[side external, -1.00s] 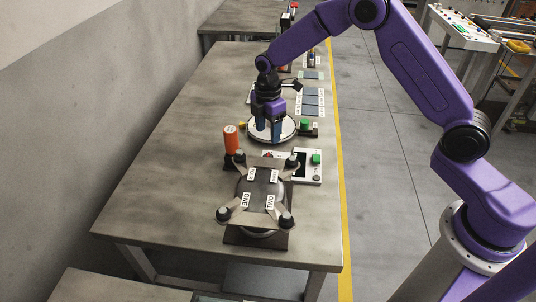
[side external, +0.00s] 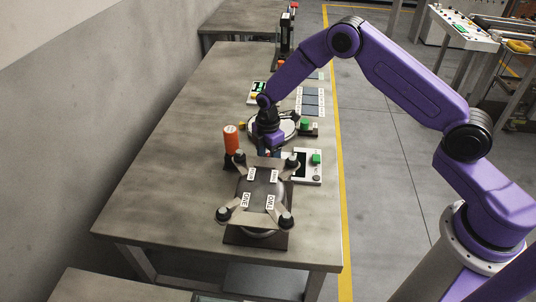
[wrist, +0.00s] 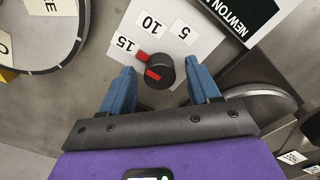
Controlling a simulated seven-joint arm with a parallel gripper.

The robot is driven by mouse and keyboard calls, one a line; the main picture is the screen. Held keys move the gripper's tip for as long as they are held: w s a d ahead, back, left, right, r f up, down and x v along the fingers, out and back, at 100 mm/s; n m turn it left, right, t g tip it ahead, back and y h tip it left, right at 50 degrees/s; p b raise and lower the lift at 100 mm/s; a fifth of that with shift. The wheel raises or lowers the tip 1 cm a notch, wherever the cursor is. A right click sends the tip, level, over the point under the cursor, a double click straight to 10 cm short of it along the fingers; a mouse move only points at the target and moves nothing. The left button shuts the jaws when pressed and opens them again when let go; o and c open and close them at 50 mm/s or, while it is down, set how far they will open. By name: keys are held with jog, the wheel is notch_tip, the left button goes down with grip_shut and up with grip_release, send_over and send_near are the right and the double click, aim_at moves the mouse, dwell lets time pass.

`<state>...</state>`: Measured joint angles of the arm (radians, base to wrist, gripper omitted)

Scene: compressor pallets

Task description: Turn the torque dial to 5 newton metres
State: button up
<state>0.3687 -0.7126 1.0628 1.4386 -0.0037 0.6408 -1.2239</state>
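The torque dial (wrist: 163,74) is a black round knob with a red pointer on a white panel (wrist: 190,47). Labels 15 (wrist: 124,43), 10 (wrist: 149,22) and 5 (wrist: 184,29) lie around it. The red pointer is directed toward 15. My gripper (wrist: 160,80) is open, its blue fingers on either side of the dial with visible gaps, so it does not appear to grip it.
A clamped round unit (side external: 262,188) with several black knobs stands just in front of the panel. An orange cylinder (side external: 231,141) stands upright to the left. A round plate (side external: 287,127) is behind my gripper. The table's left side is clear.

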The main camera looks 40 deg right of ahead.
jog(key=c, duration=1)
jog(key=shift+m, duration=0.4)
jog(key=m, duration=0.3)
jog(key=shift+m, duration=0.4)
jog(key=m, duration=1.3)
jog(key=shift+m, duration=0.3)
jog(key=o, duration=1)
